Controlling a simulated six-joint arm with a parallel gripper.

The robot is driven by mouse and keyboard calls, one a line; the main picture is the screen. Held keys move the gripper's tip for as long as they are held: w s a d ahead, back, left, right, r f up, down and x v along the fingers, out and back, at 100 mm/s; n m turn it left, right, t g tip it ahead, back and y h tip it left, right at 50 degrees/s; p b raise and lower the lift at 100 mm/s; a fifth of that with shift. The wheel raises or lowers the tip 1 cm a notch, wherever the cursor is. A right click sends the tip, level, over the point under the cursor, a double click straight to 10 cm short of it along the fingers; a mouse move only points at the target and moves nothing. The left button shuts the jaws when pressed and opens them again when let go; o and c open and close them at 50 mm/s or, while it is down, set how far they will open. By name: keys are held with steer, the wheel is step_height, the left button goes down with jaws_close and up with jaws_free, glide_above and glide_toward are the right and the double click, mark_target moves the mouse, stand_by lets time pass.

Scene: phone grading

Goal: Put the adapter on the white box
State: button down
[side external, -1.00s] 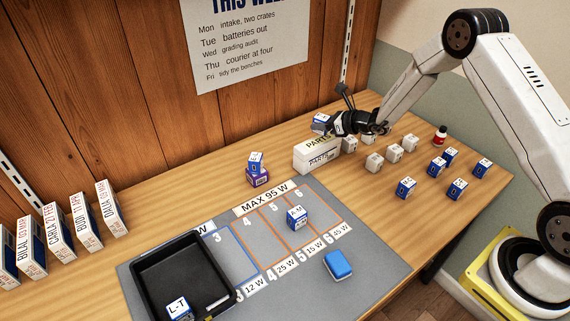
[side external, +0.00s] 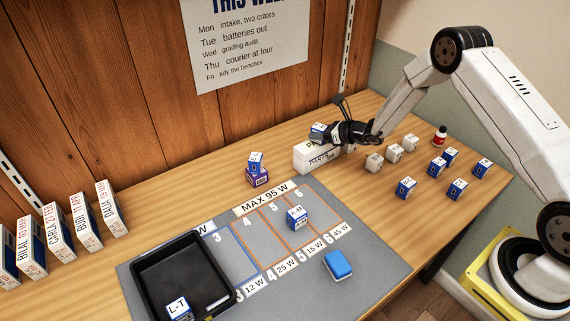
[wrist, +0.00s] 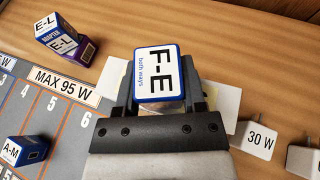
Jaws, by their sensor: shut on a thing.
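My gripper (side external: 330,133) is shut on a blue-and-white adapter (side external: 318,130) over the white box (side external: 304,160). In the wrist view the adapter (wrist: 158,75), lettered "F-E both ways", sits between the two dark fingers (wrist: 158,95). The white box, marked "PARTS", lies long and low at the back of the bench. In the wrist view only pale parts of the box (wrist: 228,104) show behind my gripper. I cannot tell whether the adapter touches the box top.
A blue-and-white adapter (side external: 256,159) stands on a purple box (side external: 258,178) left of the white box. Several white blocks (side external: 394,152) and blue adapters (side external: 436,167) stand to the right. A black tray (side external: 146,262) and a blue item (side external: 338,264) lie on the grey mat (side external: 370,262).

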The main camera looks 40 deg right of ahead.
steer(key=shift+c, duration=0.9)
jaws_free()
steer(key=shift+f, duration=0.1)
steer(key=shift+s, duration=0.1)
steer(key=shift+s+d+r, duration=0.25)
steer(key=shift+s+r, duration=0.1)
steer(key=shift+s, duration=0.05)
steer(key=v, duration=1.1)
